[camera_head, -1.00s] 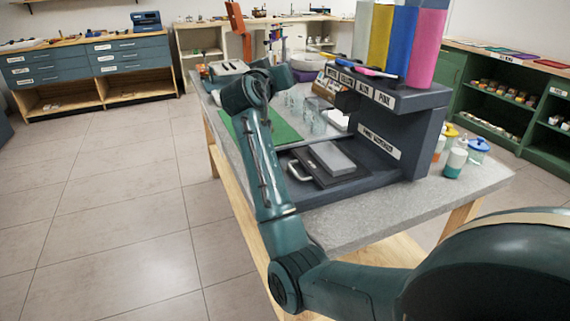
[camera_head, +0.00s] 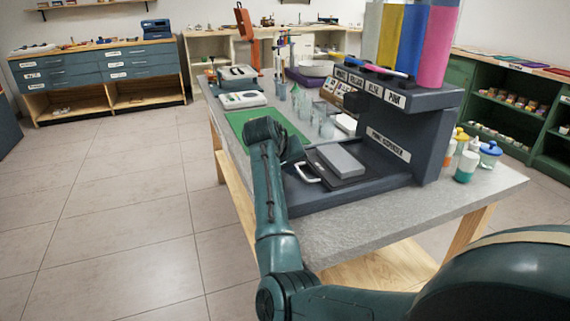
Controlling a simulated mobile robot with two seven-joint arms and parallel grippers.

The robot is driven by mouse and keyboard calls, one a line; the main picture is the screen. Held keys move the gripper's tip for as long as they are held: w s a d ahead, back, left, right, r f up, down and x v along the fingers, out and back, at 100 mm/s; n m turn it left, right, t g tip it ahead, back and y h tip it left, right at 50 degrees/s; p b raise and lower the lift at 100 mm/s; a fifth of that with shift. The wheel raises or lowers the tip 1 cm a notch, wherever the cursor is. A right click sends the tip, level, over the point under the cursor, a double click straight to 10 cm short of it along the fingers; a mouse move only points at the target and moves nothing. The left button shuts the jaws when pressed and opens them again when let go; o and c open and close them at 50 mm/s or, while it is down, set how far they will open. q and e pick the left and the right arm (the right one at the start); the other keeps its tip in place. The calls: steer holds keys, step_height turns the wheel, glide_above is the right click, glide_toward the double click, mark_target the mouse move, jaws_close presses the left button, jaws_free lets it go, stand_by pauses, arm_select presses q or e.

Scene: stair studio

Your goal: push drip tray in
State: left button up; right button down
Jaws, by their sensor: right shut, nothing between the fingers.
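The drip tray (camera_head: 321,170) is a flat black tray with a pale handle (camera_head: 308,174) on its left front side. It sits on the base of the dark dispenser (camera_head: 388,145) and sticks out at the left. A grey block (camera_head: 340,160) lies on it. My right gripper (camera_head: 294,156) is just left of the tray, close to the handle. It is shut and empty; its fingertips are small and partly hidden by the wrist, and I cannot tell whether they touch the handle. My left gripper is not in view.
The grey table (camera_head: 350,234) has free room at its front. A green mat (camera_head: 238,120) and clear glasses (camera_head: 326,127) stand behind the tray. Lidded jars (camera_head: 467,166) stand right of the dispenser. Tall coloured columns (camera_head: 390,38) rise from its top.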

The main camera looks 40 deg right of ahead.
mark_target(312, 171)
steer(key=shift+x, duration=0.8)
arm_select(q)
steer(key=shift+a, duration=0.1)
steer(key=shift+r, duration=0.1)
arm_select(e)
steer(key=shift+d, duration=0.1)
steer(key=shift+s+d+r+p, duration=0.1)
steer(key=shift+d+r+p, duration=0.05)
steer(key=shift+d+p, duration=0.25)
steer(key=d+p, duration=0.1)
steer(key=s+d+p, duration=0.1)
steer(key=d, duration=0.1)
steer(key=shift+d, duration=0.2)
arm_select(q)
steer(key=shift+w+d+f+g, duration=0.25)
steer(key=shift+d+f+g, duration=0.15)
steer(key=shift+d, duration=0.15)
